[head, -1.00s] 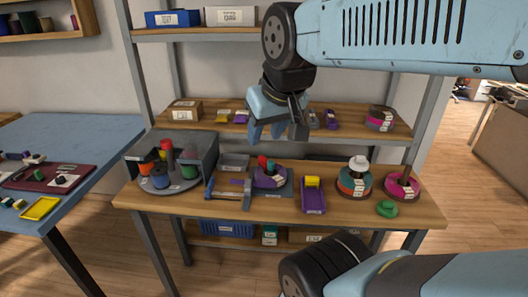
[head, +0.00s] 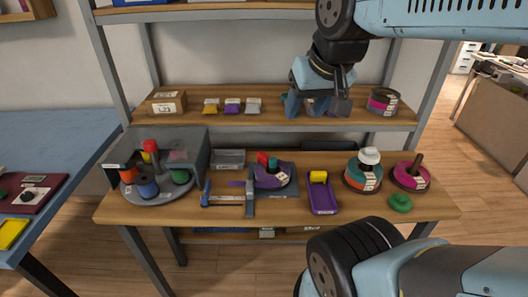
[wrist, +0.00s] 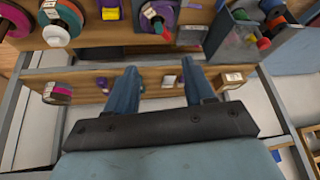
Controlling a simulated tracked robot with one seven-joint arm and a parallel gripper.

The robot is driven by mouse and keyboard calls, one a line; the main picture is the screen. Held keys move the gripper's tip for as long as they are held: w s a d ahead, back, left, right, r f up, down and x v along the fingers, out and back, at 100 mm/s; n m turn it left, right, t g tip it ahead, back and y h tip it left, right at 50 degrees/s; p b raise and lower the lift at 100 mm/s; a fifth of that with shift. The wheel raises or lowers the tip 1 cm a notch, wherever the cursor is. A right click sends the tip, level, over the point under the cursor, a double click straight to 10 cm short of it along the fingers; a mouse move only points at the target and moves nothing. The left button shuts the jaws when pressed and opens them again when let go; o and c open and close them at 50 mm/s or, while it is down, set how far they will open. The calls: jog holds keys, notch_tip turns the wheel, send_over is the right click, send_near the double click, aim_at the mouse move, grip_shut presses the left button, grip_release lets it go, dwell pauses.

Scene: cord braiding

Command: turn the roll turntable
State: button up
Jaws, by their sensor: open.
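The roll turntable (head: 180,192) is a round grey disc at the left end of the workbench, partly enclosed by a grey housing (head: 195,150). Coloured rolls stand on it: a blue roll (head: 147,187) at the front, an orange-red roll (head: 127,175) at the left, and red and yellow ones behind. In the wrist view my gripper (wrist: 158,84) shows spread blue fingers; the rolls appear at upper right.
A blue-handled clamp-like tool (head: 225,200) lies right of the turntable, then a purple holder (head: 272,177), a purple tray (head: 322,195), a teal roll stack (head: 363,175) and a green ring (head: 401,203). The shelf (head: 290,120) holds small items. A blue table (head: 55,150) stands at left.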

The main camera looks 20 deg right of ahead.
jog(key=w+d+f+m+g+y, duration=0.2)
jog(key=w+f+m, duration=0.1)
jog(key=w+m, duration=0.35)
jog(key=m+g+h, duration=0.2)
jog(key=m+g, duration=0.2)
jog(key=m, duration=1.9)
send_near(273, 158)
jog(key=shift+m, duration=0.25)
notch_tip(273, 158, down, 10)
jog(key=shift+s+r, duration=0.1)
jog(key=shift+c, duration=0.3)
